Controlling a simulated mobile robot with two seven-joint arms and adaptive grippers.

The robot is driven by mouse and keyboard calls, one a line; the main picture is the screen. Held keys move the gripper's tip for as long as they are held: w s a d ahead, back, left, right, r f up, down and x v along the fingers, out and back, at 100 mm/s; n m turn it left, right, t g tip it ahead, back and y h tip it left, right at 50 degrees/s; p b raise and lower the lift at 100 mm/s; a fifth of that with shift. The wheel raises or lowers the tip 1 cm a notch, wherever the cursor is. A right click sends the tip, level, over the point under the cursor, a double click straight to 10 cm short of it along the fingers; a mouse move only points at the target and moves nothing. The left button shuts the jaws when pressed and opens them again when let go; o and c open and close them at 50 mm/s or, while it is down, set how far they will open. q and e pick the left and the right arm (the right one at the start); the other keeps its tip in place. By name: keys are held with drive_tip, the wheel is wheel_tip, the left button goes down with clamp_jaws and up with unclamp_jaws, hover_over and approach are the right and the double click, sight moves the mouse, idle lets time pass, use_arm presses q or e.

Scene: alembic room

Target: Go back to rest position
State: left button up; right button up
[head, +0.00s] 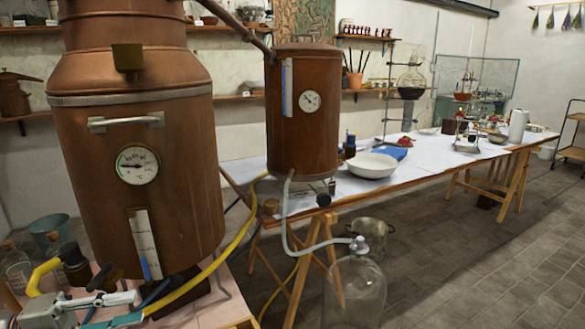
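My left gripper (112,302) shows at the bottom left corner, cut off by the picture's edge. Its grey and dark parts lie low in front of the large copper still (185,215), near a yellow lever handle (43,274) and a yellow hose (205,275). The parts overlap there, so I cannot tell whether its fingers are apart or closed, nor whether it touches the lever or hose. No held thing can be made out. My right gripper is not in view.
A smaller copper vessel (302,135) stands beyond the still. A long table (335,205) carries a white bowl (372,164) and glassware. A large glass bottle (356,290) and a metal pot (369,232) stand lower down. Tiled floor (480,265) is clear at right.

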use_arm(q)
drive_tip(key=s+d+f+n+t+y+p, duration=0.1)
drive_tip(key=d+f+n+t+y+p, duration=0.1)
drive_tip(key=d+f+n+t+y, duration=0.45)
drive_tip(key=s+d+f+n+t+y+p, duration=0.1)
drive_tip(key=d+f+n+t+p, duration=0.2)
drive_tip(key=n, duration=0.6)
drive_tip(key=s+d+f+n+g+y+p, duration=0.2)
drive_tip(key=s+f+n+y, duration=0.1)
drive_tip(key=s+f+n, duration=0.3)
drive_tip(key=s+d+f+n+g+y+p, duration=0.1)
drive_tip(key=s+d+f+n+g+y, duration=0.2)
drive_tip(key=s+f+n, duration=0.3)
drive_tip(key=s+f+y, duration=0.1)
drive_tip(key=s+f, duration=0.3)
drive_tip(key=s, duration=0.2)
drive_tip(key=shift+s+p, duration=0.2)
drive_tip(key=shift+p, duration=0.2)
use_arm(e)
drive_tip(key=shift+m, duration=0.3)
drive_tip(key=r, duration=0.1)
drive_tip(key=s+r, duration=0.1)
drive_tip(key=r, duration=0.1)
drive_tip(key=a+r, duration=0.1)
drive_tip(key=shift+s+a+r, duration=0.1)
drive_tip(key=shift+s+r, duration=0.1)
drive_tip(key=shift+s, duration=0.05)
